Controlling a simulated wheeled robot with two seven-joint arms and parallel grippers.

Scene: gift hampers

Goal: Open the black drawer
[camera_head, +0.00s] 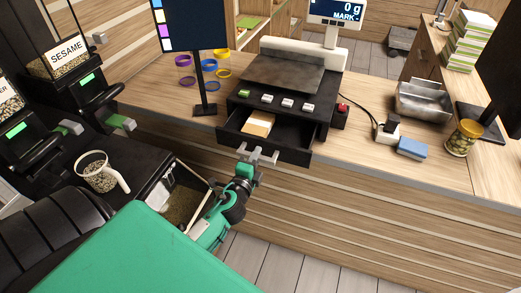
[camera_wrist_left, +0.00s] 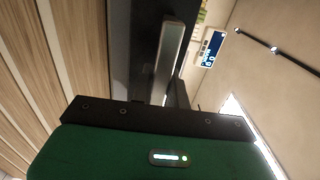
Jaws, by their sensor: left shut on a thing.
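The black drawer (camera_head: 294,154) under the scale stands pulled out from its black housing (camera_head: 300,117), with its inside showing. A pale yellowish block (camera_head: 258,124) lies in it. My left gripper (camera_head: 251,157) is at the drawer's front, shut on its grey handle (camera_head: 270,155). In the left wrist view the handle (camera_wrist_left: 168,62) stands upright in the picture, just beyond the gripper's dark edge; the fingertips are hidden there. My right gripper is in neither view.
The scale (camera_head: 285,74) sits above the drawer on the wooden counter (camera_head: 365,150). A dark monitor (camera_head: 190,25) stands to its left. A metal scoop tray (camera_head: 422,102), a blue sponge-like block (camera_head: 411,147) and a jar (camera_head: 463,138) are at right. A white-handled cup (camera_head: 97,172) is at left.

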